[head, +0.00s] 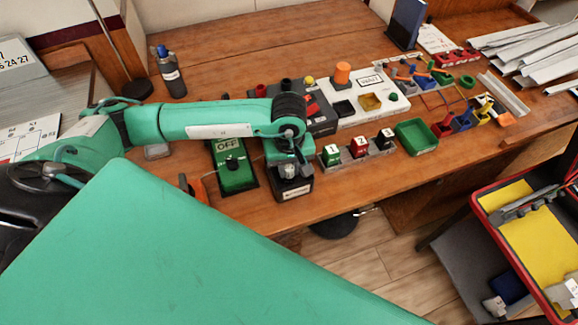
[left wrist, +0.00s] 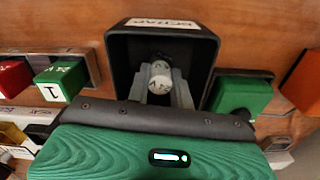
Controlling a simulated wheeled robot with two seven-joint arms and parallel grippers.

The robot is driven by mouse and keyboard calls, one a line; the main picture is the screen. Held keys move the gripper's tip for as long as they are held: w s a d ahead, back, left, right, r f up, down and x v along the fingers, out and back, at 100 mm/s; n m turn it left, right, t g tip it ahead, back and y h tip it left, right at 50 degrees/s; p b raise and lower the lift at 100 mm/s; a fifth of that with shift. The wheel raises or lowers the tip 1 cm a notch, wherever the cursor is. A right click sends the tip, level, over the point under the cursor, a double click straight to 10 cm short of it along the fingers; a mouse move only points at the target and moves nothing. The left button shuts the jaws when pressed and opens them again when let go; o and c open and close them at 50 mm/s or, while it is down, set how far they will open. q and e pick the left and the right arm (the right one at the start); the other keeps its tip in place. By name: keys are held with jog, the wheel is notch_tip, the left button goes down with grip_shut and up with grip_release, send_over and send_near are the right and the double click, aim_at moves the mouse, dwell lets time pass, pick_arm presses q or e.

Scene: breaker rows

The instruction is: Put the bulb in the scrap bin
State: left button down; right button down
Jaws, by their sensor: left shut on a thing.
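The scrap bin (head: 298,193) is a small black open box with a white label, near the front edge of the table; it also shows in the left wrist view (left wrist: 205,47). My left gripper (head: 289,171) points down over the bin's opening. In the left wrist view its grey fingers (left wrist: 160,90) are shut on the bulb (left wrist: 160,76), a small whitish cylinder with dark marks. The bulb appears within the bin's opening; how deep it sits I cannot tell. In the head view the bulb is hard to make out beside the gripper. My right gripper is not in view.
A green OFF switch plate (head: 235,175) stands left of the bin. Numbered green, red and black breakers (head: 359,149) stand to its right, then a green tray (head: 416,136). A grey-and-white panel (head: 368,97) is behind. A red-rimmed tray (head: 535,230) is at far right.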

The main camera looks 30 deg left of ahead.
aim_at(289, 167)
pick_arm(q)
jog(key=c, duration=1.2)
grip_release()
jog(key=shift+c, duration=0.2)
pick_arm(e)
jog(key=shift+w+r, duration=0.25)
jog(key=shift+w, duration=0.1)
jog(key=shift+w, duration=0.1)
pick_arm(q)
jog(key=shift+r+p, duration=0.2)
jog(key=shift+p, duration=0.1)
notch_tip(289, 167, up, 3)
jog(key=shift+w+r+b, duration=0.1)
jog(key=shift+b, duration=0.4)
notch_tip(289, 167, up, 9)
jog(key=b, duration=0.1)
jog(key=shift+f, duration=0.2)
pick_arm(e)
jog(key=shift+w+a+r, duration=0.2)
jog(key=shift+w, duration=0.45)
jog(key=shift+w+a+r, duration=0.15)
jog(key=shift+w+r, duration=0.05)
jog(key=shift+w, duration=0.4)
